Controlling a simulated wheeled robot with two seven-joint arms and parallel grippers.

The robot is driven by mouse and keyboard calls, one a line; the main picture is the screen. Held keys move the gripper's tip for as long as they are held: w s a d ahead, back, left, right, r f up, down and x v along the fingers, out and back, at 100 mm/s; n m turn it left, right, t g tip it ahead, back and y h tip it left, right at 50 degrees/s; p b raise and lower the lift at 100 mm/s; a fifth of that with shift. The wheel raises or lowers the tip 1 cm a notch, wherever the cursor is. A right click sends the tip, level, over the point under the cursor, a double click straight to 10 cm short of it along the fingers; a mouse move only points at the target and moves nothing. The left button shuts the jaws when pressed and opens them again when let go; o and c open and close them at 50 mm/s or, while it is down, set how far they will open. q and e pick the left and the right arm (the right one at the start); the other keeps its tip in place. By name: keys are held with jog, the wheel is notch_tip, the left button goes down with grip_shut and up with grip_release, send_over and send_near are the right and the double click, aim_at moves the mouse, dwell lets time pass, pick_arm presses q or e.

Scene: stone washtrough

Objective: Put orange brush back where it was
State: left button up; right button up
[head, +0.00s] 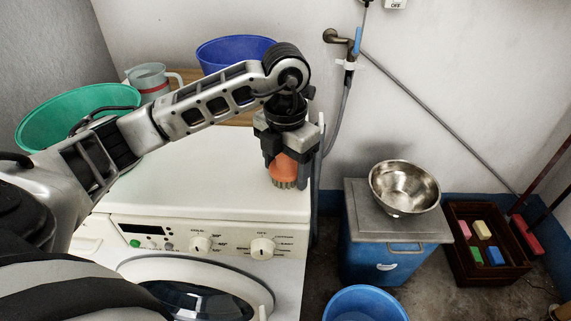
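The orange brush (285,168) is upright near the right end of the white washing machine's top (190,185), with its dark bristles pointing down. My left gripper (286,153) comes down over it from above, with its fingers around the brush's upper part. It looks shut on the brush. I cannot tell whether the bristles touch the machine top or hang just above it. My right gripper is not in view.
A green basin (60,125), a pitcher (148,78) and a dark blue basin (225,50) stand at the back left. A steel bowl (404,188) sits on a blue bin (370,262). A brown crate (478,275) holds several coloured blocks. A blue tub (365,305) is in front.

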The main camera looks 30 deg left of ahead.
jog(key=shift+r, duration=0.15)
pick_arm(q)
jog(key=shift+r+p, duration=0.3)
jog(key=shift+r, duration=0.4)
notch_tip(320, 180, up, 11)
jog(key=shift+r+p, duration=0.1)
jog(key=shift+p, duration=0.65)
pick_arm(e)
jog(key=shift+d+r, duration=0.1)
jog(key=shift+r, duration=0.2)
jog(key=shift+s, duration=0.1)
